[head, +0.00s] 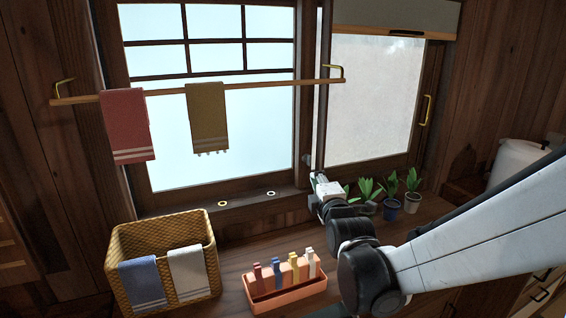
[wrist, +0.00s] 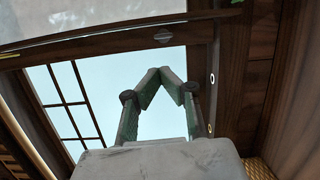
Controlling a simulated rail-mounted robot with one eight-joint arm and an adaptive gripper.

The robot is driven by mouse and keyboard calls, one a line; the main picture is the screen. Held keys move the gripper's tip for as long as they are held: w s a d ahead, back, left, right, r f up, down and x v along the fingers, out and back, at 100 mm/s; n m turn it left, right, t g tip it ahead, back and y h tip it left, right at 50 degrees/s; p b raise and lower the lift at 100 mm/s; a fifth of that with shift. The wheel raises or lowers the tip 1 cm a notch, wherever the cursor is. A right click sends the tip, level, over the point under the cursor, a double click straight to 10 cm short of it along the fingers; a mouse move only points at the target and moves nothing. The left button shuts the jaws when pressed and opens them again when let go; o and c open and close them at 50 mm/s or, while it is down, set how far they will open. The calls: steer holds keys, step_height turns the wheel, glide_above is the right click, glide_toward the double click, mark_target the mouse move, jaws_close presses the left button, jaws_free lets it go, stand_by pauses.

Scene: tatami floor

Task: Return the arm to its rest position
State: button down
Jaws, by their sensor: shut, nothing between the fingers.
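My arm (head: 470,235) reaches in from the right of the head view, over the counter. Its wrist (head: 328,190) is in front of the window post, above the counter. In the wrist view my gripper (wrist: 170,76) has its two greenish fingers meeting at the tips, with nothing between them. The fingers show against the bright window pane. In the head view the fingers are small and hard to make out.
A rail (head: 270,86) holds a red towel (head: 127,125) and an olive towel (head: 207,115). A wicker basket (head: 195,240) carries blue and white cloths on its rim. An orange tray (head: 290,296) holds several clothespins. Potted plants (head: 412,200) stand behind my arm, near a white container (head: 513,160).

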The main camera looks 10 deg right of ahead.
steer(key=s+f+m+g+p, duration=0.1)
steer(key=s+f+m+g, duration=0.2)
steer(key=s+m, duration=0.6)
steer(key=s+f+m+g, duration=0.3)
steer(key=s+m+g, duration=0.5)
steer(key=s, duration=1.3)
steer(key=shift+s+a+m+p, duration=0.3)
steer(key=shift+m+p, duration=0.05)
steer(key=shift+m, duration=0.35)
steer(key=c, duration=2.4)
jaws_free()
steer(key=shift+c, duration=0.2)
